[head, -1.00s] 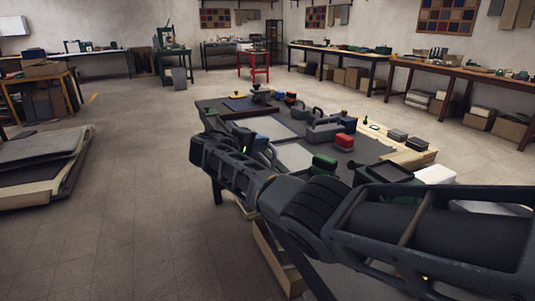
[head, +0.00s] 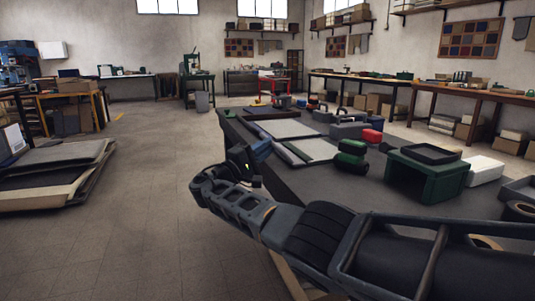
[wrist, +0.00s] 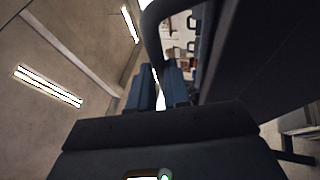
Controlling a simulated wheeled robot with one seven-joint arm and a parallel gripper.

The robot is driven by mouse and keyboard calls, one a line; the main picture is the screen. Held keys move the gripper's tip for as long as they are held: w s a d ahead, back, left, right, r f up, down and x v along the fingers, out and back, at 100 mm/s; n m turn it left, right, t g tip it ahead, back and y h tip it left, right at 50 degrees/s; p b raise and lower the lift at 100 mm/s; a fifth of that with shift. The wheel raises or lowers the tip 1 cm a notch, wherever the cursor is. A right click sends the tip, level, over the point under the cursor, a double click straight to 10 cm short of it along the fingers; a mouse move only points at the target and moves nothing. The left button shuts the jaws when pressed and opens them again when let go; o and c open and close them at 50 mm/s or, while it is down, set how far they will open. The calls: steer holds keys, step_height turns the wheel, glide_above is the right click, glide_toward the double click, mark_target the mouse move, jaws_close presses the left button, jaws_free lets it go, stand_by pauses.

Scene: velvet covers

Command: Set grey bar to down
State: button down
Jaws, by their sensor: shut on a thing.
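My gripper (head: 243,163) is at the near left edge of the dark worktable (head: 340,182), at the end of my arm. In the wrist view its two blue-grey fingers (wrist: 158,88) are close together. A dark grey curved bar (wrist: 152,22) comes down to the fingertips, and my gripper is shut on it. The fingers and the wrist body hide part of the bar. In the head view the bar cannot be told apart from my dark gripper. A blue object (head: 262,149) is just behind the gripper.
Two framed pale panels (head: 305,150) lie beyond the gripper. Green rolls (head: 352,157), a red block (head: 372,136), a green box (head: 425,178) under a black tray (head: 430,153) and a white block (head: 485,170) stand to the right. Open floor (head: 150,200) lies to the left.

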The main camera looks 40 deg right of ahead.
steer(key=shift+s+d+f+b, duration=0.15)
steer(key=shift+d+f+b, duration=0.05)
steer(key=shift+f, duration=0.25)
steer(key=shift+s+d+f+b, duration=0.1)
steer(key=shift+d+f+b, duration=0.1)
steer(key=shift+f, duration=0.25)
steer(key=c, duration=1.1)
jaws_free()
steer(key=w+v, duration=0.1)
steer(key=v, duration=0.7)
steer(key=shift+s+a+r+p, duration=0.15)
steer(key=shift+s+r+p, duration=0.1)
steer(key=shift+p, duration=0.05)
